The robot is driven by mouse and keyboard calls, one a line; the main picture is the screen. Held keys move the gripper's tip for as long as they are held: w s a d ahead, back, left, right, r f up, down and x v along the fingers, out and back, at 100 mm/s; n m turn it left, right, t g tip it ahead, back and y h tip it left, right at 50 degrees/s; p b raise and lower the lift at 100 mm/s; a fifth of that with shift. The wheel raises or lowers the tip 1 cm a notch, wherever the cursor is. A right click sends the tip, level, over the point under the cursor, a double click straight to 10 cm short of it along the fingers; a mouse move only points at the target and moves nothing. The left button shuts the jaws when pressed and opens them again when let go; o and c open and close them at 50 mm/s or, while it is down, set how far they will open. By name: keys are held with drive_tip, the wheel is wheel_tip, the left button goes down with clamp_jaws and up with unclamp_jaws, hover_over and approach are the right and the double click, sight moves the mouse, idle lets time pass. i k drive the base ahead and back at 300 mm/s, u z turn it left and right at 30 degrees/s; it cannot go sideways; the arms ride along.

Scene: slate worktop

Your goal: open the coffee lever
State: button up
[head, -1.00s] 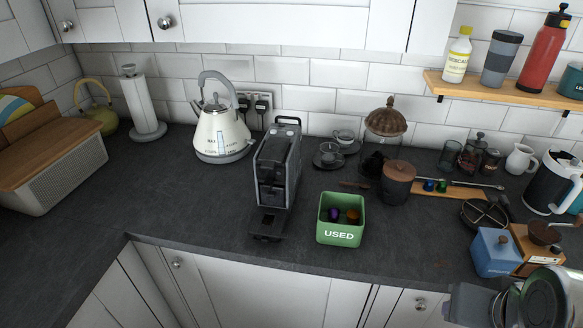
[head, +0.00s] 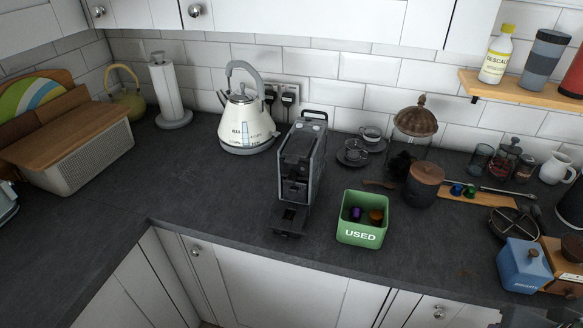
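The coffee machine (head: 298,172), dark grey and narrow, stands upright on the worktop near the middle of the head view. Its lever (head: 315,116) shows as a dark loop at the top rear of the machine. Whether it is raised or lying down is hard to tell at this size. The machine's drip tray (head: 288,220) juts out toward the worktop's front edge. My gripper is not in view; only a small dark part, perhaps of my arm, shows at the bottom right edge, away from the machine.
A green box marked USED (head: 362,221) with pods inside stands just right of the machine. A cream kettle (head: 246,122) stands behind left. The worktop (head: 200,190) left of the machine is clear.

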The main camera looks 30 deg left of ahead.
sight(299, 147)
drive_tip(key=k, duration=1.4)
drive_tip(key=u, duration=1.7)
drive_tip(key=i, duration=1)
